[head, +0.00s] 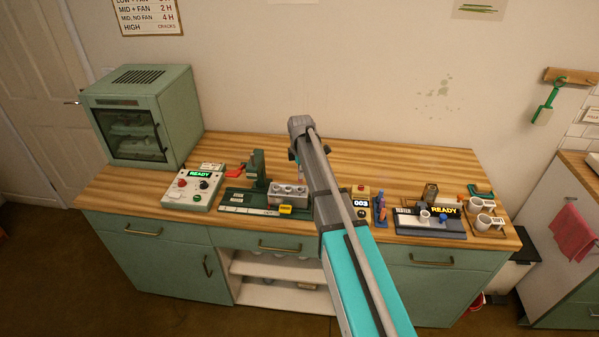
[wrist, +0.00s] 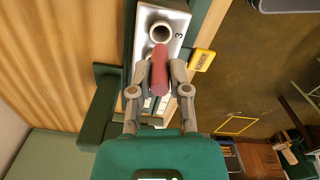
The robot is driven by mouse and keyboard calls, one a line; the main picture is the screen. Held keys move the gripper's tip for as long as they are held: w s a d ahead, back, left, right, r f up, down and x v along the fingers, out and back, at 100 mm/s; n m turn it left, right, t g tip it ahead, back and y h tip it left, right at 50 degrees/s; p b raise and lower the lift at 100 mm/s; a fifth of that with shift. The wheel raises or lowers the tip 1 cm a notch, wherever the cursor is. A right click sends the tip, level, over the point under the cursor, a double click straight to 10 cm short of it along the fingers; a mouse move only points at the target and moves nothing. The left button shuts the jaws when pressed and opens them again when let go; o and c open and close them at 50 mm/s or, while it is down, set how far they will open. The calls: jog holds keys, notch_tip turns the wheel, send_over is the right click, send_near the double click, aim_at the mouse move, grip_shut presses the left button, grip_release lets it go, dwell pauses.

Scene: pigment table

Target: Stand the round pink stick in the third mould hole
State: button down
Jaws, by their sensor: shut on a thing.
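My gripper (wrist: 160,74) is shut on the round pink stick (wrist: 160,72) in the wrist view, with a finger on each side of it. The metal mould block (wrist: 177,20) lies under and beyond the stick. Its hole marked 3 (wrist: 161,32) shows as an open ring just past the stick's far end. The stick appears outside that hole; its height above the block is hard to tell. In the head view the mould block (head: 288,188) sits mid-table, and my arm hides most of the gripper. The other holes are mostly covered in the wrist view.
A yellow button or tag (wrist: 202,60) sits beside the block. A green press (head: 258,170) stands left of the block, with a control box (head: 193,188) farther left. The table's back strip is clear.

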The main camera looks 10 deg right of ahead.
jog(key=shift+f+b, duration=2.8)
jog(key=shift+f, duration=0.2)
jog(key=c, duration=0.5)
grip_release()
jog(key=shift+r, duration=0.15)
